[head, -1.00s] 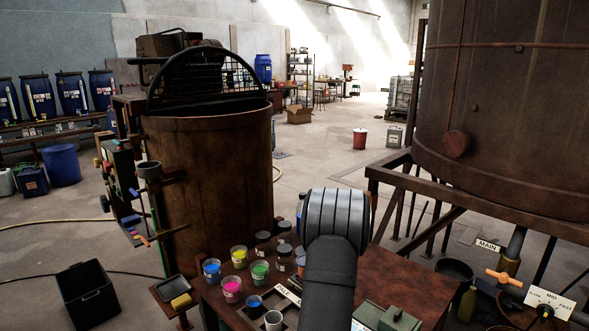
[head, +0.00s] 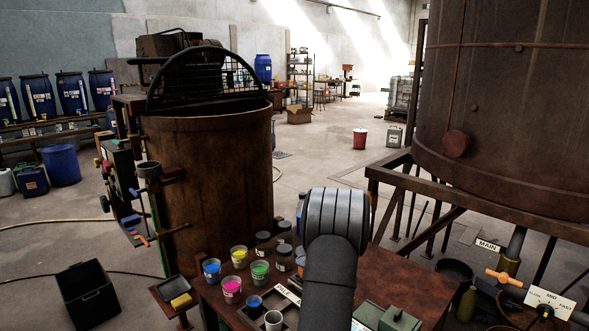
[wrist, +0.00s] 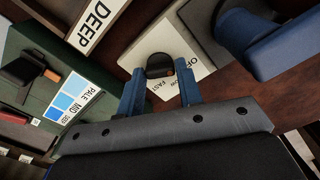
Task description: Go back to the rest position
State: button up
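In the wrist view my gripper (wrist: 161,72) has its two blue fingers spread apart with nothing held between them. A round black knob (wrist: 159,65) on a pale plate (wrist: 177,45) marked OFF and FAST shows by the fingertips, with a gap on each side. I cannot tell how far below the tips it is. In the head view my arm hides the gripper.
A green box (wrist: 40,75) with a blue-shaded PALE/MID scale lies left of the fingers, near a DEEP label (wrist: 97,27). A blue part (wrist: 275,45) is close on the right. Several paint cups, including a pink one (head: 231,289), crowd the bench (head: 400,275) left of my arm.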

dwell(0.3)
jog(key=n, duration=0.5)
jog(key=shift+n, duration=2.4)
